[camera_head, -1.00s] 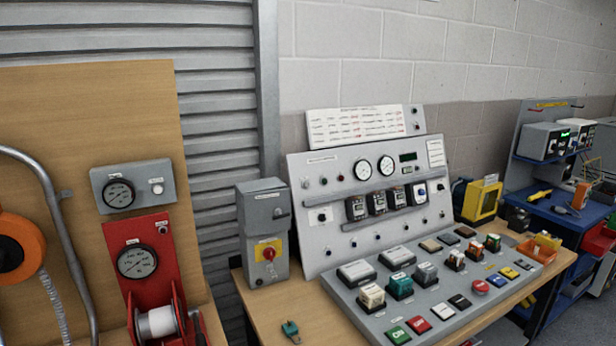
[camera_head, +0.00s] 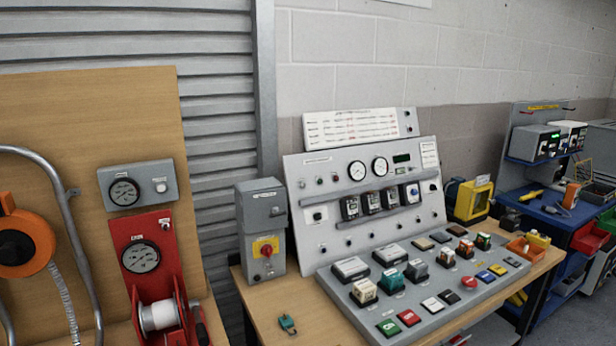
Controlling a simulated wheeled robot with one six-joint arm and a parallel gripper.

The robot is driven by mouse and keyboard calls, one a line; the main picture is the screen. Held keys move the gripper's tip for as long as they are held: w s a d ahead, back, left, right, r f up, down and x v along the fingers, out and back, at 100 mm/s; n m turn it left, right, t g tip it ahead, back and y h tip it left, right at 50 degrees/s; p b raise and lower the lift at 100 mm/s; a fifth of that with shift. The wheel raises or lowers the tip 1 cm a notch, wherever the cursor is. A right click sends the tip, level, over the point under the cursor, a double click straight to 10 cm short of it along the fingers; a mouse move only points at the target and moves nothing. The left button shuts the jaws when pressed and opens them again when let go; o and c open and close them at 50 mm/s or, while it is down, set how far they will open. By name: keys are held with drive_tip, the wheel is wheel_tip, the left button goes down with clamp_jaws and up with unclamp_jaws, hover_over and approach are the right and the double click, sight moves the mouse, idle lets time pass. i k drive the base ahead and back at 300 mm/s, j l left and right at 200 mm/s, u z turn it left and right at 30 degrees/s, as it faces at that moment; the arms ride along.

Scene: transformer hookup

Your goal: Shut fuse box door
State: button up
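A grey upright enclosure (camera_head: 262,230) stands at the left end of the wooden bench. It has a red rotary knob on a yellow plate and a dark latch-like part at its upper right. It may be the fuse box, but its label is too small to read. Its front looks flat, with no door seen swung out. No other clearly open door shows. My gripper is not in view.
A sloped grey control panel (camera_head: 335,225) with gauges and buttons fills the wooden bench (camera_head: 272,296). A small teal padlock-like item (camera_head: 287,324) lies in front of the enclosure. A red gauge stand (camera_head: 143,262), orange reel (camera_head: 24,243) and curved metal tube (camera_head: 66,205) are left.

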sight(257, 207)
drive_tip(key=u, duration=0.1)
drive_tip(key=i+j+z, duration=0.2)
drive_tip(key=i, duration=0.2)
drive_tip(key=i+j+z, duration=0.2)
drive_tip(key=i, duration=0.25)
drive_tip(key=l, duration=0.1)
